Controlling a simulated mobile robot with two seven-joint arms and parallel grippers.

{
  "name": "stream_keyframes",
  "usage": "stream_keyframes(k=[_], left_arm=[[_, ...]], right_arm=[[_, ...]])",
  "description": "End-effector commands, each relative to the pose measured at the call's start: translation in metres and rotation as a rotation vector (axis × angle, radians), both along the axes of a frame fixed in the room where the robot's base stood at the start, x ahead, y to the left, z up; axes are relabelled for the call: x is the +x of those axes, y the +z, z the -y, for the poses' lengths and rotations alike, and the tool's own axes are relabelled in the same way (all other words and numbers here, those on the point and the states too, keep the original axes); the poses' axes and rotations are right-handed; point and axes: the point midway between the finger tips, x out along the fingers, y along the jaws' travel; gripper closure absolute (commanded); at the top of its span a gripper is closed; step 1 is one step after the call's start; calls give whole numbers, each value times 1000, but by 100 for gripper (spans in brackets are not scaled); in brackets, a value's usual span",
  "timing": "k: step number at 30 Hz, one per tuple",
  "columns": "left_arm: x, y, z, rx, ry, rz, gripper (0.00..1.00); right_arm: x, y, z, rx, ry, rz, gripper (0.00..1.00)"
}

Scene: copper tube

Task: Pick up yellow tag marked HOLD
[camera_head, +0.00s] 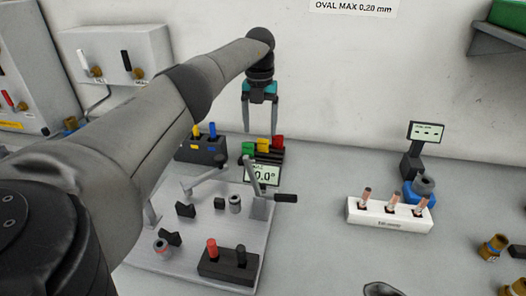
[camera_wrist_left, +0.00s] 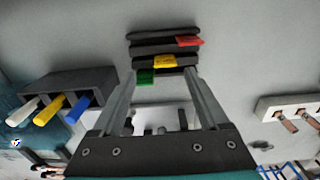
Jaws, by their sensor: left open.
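The yellow tag (camera_head: 263,145) stands in a dark slotted rack (camera_head: 272,158) at the back of the bench, between a green tag (camera_head: 248,149) and a red tag (camera_head: 278,141). No HOLD lettering is readable on it. In the left wrist view the yellow tag (camera_wrist_left: 165,62) shows between and just beyond the fingertips. My left gripper (camera_head: 260,130) is open and empty, pointing down above the rack, apart from the tags. My right gripper is not in view.
A block with yellow and blue handles (camera_head: 203,148) stands left of the rack. A small display (camera_head: 262,173) and a metal fixture plate (camera_head: 190,255) are in front. A white holder with copper pieces (camera_head: 390,217) is at right. Bench between plate and holder is mostly clear.

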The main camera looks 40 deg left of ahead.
Motion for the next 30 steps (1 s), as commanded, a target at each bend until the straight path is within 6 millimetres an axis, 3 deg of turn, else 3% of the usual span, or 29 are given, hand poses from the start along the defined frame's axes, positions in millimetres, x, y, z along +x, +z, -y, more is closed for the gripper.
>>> stream_keyframes(k=[7, 15, 22, 30], left_arm=[[2, -16, 3, 0, -2, -1, 22], [5, -54, 6, -1, 0, -2, 22], [5, -56, 6, 0, -1, 0, 22], [5, -56, 6, 0, -1, 0, 51]], right_arm=[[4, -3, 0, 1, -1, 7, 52], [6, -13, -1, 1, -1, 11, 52], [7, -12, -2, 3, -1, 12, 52], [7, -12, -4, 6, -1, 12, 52]])
